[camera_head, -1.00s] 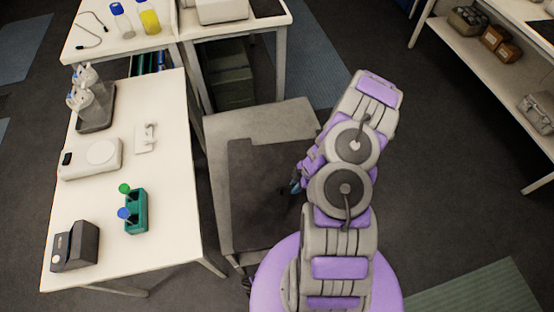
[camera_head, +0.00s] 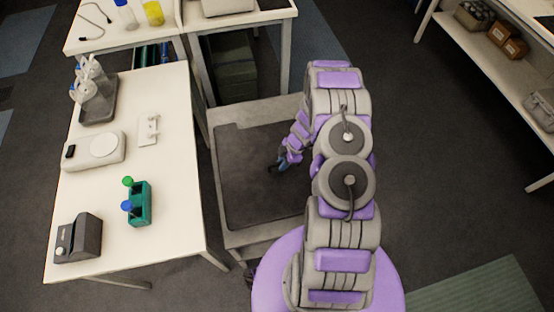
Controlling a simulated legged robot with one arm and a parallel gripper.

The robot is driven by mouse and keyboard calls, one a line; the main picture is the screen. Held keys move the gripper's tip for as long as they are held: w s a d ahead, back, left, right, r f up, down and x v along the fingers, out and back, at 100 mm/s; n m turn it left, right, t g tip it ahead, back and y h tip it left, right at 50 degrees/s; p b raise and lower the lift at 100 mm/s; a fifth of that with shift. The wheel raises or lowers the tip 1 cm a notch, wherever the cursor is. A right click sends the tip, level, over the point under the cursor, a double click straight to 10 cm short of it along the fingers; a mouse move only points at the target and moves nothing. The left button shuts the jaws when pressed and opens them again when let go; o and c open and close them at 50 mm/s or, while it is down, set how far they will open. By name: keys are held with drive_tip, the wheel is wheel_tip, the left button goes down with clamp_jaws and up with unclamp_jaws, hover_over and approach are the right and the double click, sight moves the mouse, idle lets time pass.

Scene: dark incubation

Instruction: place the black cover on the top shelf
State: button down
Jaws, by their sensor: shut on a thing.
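The black cover (camera_head: 245,190) is a flat dark panel, seen from above over the pale top shelf (camera_head: 265,235) of a low cart. A pale strip of the shelf shows along the cover's near side and another along its far side. My gripper (camera_head: 277,168) is at the right part of the cover, shut on it. The fingertips are small and dark against the cover, and my arm hides the cover's right edge. I cannot tell whether the cover touches the shelf or is held just above it.
A white table (camera_head: 180,245) stands close to the cart's left, with a green rack (camera_head: 140,205), a dark device (camera_head: 78,238) and a scale (camera_head: 95,150). Another bench (camera_head: 240,20) stands behind the cart. Shelving (camera_head: 480,60) is at the far right, with open floor before it.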

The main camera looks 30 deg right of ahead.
sight(277, 159)
drive_tip(key=w, duration=0.4)
drive_tip(key=shift+w+f+b, duration=0.25)
drive_tip(key=shift+f+b, duration=0.05)
drive_tip(key=shift+a+f+b, duration=0.1)
drive_tip(key=shift+f+b, duration=0.55)
drive_tip(key=shift+f, duration=1.1)
drive_tip(key=c, duration=1)
unclamp_jaws()
drive_tip(key=shift+r, duration=0.1)
